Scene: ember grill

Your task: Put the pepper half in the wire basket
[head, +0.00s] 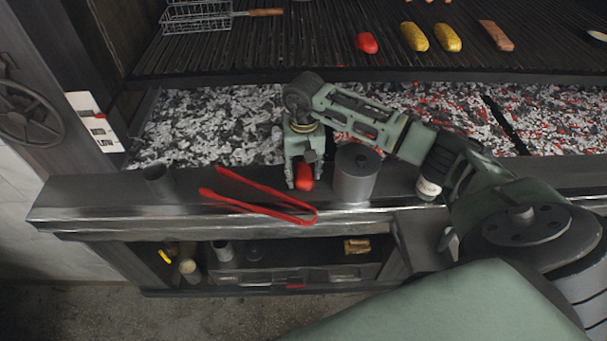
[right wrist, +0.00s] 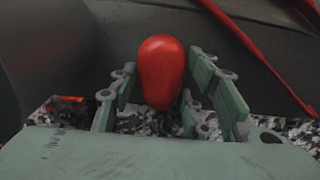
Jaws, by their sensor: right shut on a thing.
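A red pepper half (head: 303,178) is between the fingers of my right gripper (head: 302,172), which is shut on it over the front ledge. In the right wrist view the pepper half (right wrist: 162,70) stands out between both fingers. The wire basket (head: 198,17) with its wooden handle lies on the grill grate at the upper left of the head view. My gripper is well in front and to the right of it. Another red pepper piece (head: 367,43) lies on the grate. My left gripper is not in view.
Red tongs (head: 262,200) lie on the ledge just left of my right gripper. A grey metal canister (head: 355,176) stands close on its right, and a small dark cup (head: 158,180) at the ledge's left. The coal bed (head: 215,125) lies between ledge and grate. Yellow pieces (head: 447,38) lie on the grate.

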